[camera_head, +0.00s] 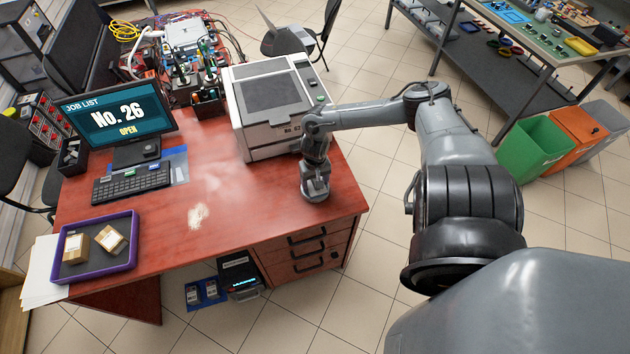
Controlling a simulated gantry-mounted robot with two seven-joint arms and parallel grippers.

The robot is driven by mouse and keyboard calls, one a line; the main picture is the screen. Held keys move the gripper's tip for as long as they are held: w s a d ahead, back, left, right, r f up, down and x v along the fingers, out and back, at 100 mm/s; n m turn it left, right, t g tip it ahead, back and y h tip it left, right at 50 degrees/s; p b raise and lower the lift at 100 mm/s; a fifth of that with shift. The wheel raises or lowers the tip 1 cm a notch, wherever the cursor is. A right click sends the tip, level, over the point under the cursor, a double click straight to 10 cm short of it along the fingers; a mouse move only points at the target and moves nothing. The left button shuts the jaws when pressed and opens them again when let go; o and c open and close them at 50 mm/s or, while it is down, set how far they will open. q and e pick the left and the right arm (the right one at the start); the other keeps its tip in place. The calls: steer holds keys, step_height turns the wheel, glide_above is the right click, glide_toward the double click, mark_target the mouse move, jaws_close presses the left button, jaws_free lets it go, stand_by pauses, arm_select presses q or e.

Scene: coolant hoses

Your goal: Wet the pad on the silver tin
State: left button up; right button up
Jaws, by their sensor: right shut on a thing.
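My right gripper (315,193) is low over the right end of the red-brown desk (250,205), in front of the white box-shaped machine (272,100). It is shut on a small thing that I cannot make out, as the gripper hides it. I cannot tell if that thing touches the desk. I cannot make out a silver tin or a pad. My left gripper is not in view.
A monitor (118,115) and keyboard (131,184) stand at the desk's left. A purple tray (127,258) with two small boxes is at the front left. Electronics with cables (190,60) crowd the back. The desk's middle is mostly clear.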

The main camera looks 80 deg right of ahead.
stand_by(0.4)
stand_by(0.5)
steer(key=shift+f+p, duration=0.15)
steer(key=shift+p, duration=0.25)
stand_by(0.7)
step_height(320, 180, up, 3)
steer(key=p, duration=0.3)
step_height(320, 180, up, 4)
steer(key=p, duration=0.5)
steer(key=shift+f+p, duration=0.1)
steer(key=shift+p, duration=0.3)
steer(key=shift+r+p, duration=0.25)
steer(key=shift+p, duration=0.1)
steer(key=shift+a, duration=0.1)
